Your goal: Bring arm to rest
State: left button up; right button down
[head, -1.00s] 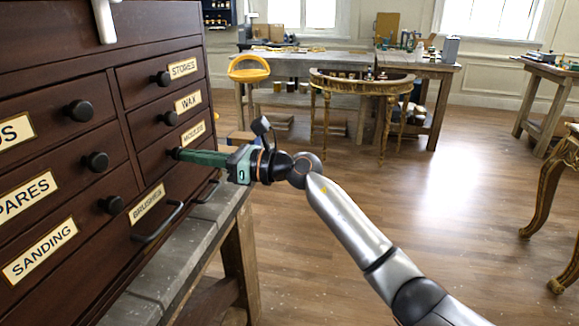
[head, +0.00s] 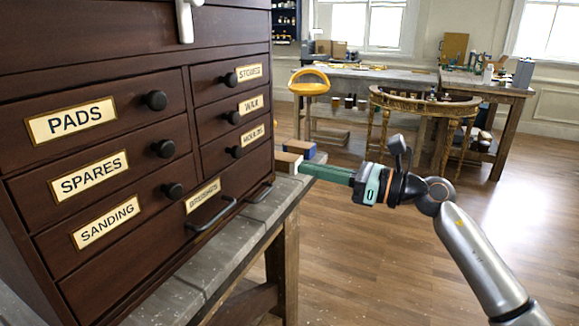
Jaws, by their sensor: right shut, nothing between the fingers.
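My right gripper (head: 312,170) shows at the middle right, its arm coming in from the lower right. Its green fingers are shut with nothing between them and point left towards the cabinet. The fingertips are apart from the knobs, out past the cabinet's right edge. The dark wooden cabinet (head: 110,20) fills the left side. Its labelled drawers, among them PADS, SPARES and SANDING, look closed. My left gripper is out of view.
The cabinet stands on a grey workbench (head: 255,232). Small boxes (head: 298,149) show behind the fingertips. Wooden floor lies open at right.

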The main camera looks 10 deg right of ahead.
jog(key=s+d+f+n+t+h, duration=0.15)
jog(key=s+f+n+h, duration=0.3)
jog(key=f+n, duration=0.7)
jog(key=s+d+f+n+t+h, duration=0.15)
jog(key=s+f+n+h, duration=0.35)
jog(key=f+n, duration=0.65)
jog(key=s+f+n+t+h, duration=0.25)
jog(key=s+f+n, duration=0.35)
jog(key=f+n, duration=0.5)
jog(key=s+a+f+m+g, duration=0.2)
jog(key=s+f+m+g, duration=0.35)
jog(key=s+f, duration=0.5)
pick_arm(q)
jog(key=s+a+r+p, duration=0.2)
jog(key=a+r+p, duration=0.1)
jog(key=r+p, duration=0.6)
jog(key=p, duration=0.4)
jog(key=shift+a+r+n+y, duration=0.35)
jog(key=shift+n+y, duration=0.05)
pick_arm(e)
jog(key=s+d+r+m+h, duration=0.1)
jog(key=s+d+r+m, duration=0.1)
jog(key=r, duration=0.7)
jog(key=shift+s+d+r, duration=0.15)
jog(key=shift+s+d, duration=0.5)
jog(key=shift+s, duration=0.45)
